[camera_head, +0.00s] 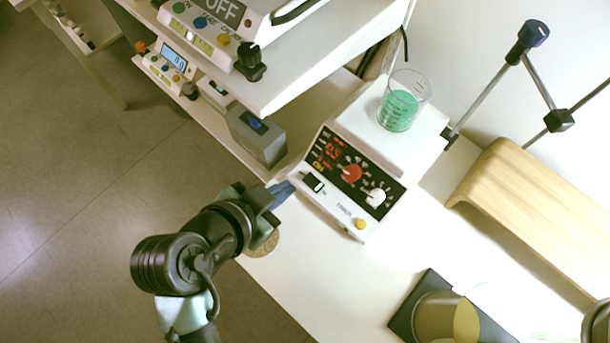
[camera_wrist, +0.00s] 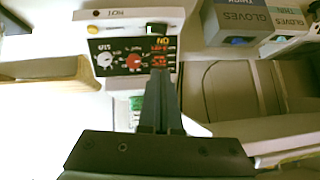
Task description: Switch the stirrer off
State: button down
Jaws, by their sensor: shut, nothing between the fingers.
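The stirrer (camera_head: 345,215) is a white device with a black panel, a red knob (camera_head: 352,173), a white knob (camera_head: 377,197) and lit red digits. An orange "ON" sign glows on the panel. Its dark rocker switch (camera_head: 314,183), with a green part, is at the front left corner. A beaker of green liquid (camera_head: 398,110) stands on its plate. My gripper (camera_head: 283,192) is shut and empty, its tips just left of the switch in the head view.
A grey gloves box (camera_head: 257,138) stands left of the stirrer under a raised shelf (camera_head: 310,65) carrying another device. A wooden stand (camera_head: 535,205) is at right, and a metal support rod (camera_head: 485,100) behind. The white table is clear in front of the stirrer.

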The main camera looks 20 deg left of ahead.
send_near(312, 176)
jog(key=w+d, duration=0.2)
jog(key=w, duration=0.2)
jog(key=f, duration=0.1)
jog(key=f+b, duration=0.1)
jog(key=f, duration=0.1)
jog(key=shift+a, duration=0.35)
jog(key=shift+w+a+f, duration=0.1)
jog(key=shift+f, duration=0.4)
